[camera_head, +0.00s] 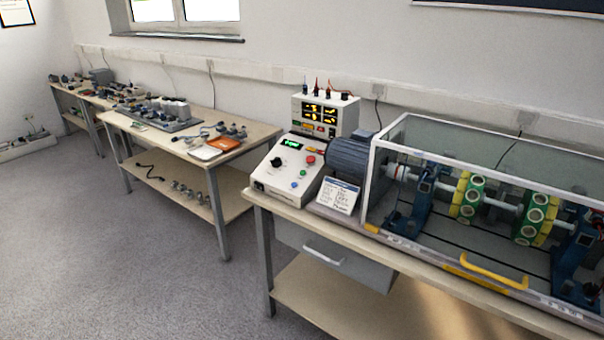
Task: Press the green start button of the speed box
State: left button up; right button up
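The speed box (270,178) is a white box with a sloped front panel, standing at the left end of the near workbench. Its panel has a lit green display (291,144), a black knob (276,162), a red button (310,160) and a blue button (294,185). A small green button (303,173) sits between the red and blue ones. Nothing covers the panel. Neither of my grippers shows in the head view.
Right of the speed box are a motor (350,157), a printed card (338,196) and a clear-covered rotor rig (480,215). A meter unit (325,117) stands behind. Another bench (245,149) stands further left. Floor (130,270) is clear at the front left.

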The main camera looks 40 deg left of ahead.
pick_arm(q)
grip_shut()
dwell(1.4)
